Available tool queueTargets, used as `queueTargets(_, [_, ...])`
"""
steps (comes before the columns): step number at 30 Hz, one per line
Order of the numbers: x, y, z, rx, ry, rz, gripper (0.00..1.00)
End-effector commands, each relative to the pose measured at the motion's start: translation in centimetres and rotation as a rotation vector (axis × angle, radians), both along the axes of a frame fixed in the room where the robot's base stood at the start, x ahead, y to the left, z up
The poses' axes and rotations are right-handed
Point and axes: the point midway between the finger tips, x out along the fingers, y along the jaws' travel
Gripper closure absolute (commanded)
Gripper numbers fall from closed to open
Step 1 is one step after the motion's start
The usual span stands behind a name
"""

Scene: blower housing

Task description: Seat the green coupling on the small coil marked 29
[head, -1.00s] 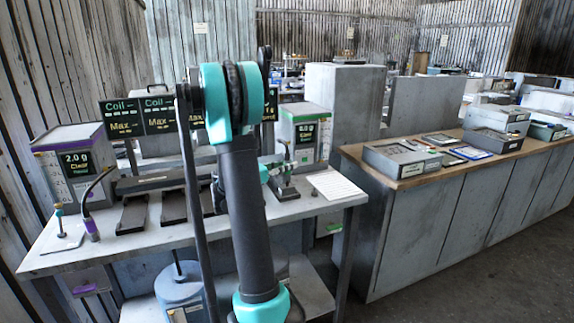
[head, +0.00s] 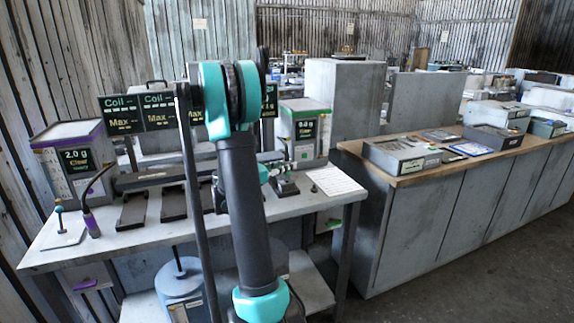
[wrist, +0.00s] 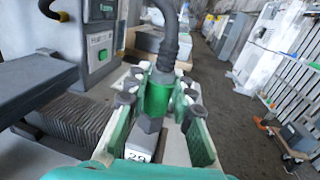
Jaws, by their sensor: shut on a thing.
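The green coupling (wrist: 158,95) is between the fingers of my gripper (wrist: 161,88) in the wrist view, with a dark hose rising from its top. My gripper is shut on it. A dark hexagonal piece (wrist: 150,124) shows just below the coupling. The small coil marked 29 (wrist: 139,156) is a grey block with a white label, low in the wrist view between the fingers. Whether the coupling touches or is seated on the coil, I cannot tell. In the head view my arm hides most of the gripper; a dark stand (head: 285,186) shows beside it.
A grey box with a green stripe and display (head: 306,133) stands close behind. A white sheet (head: 335,181) lies to the right on the workbench (head: 200,226). Another box with a purple stripe (head: 73,160) and a bent hose (head: 91,222) stand at the left.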

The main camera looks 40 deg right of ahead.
Motion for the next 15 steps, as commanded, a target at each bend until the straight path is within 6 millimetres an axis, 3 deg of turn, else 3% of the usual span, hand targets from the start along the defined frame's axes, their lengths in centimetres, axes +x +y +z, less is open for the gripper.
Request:
queueTargets(14, [0.0,0.0,-1.06,0.0,0.0,0.0,1.0])
queueTargets(15, [-0.01,0.0,-1.04,0.0,0.0,0.0,0.74])
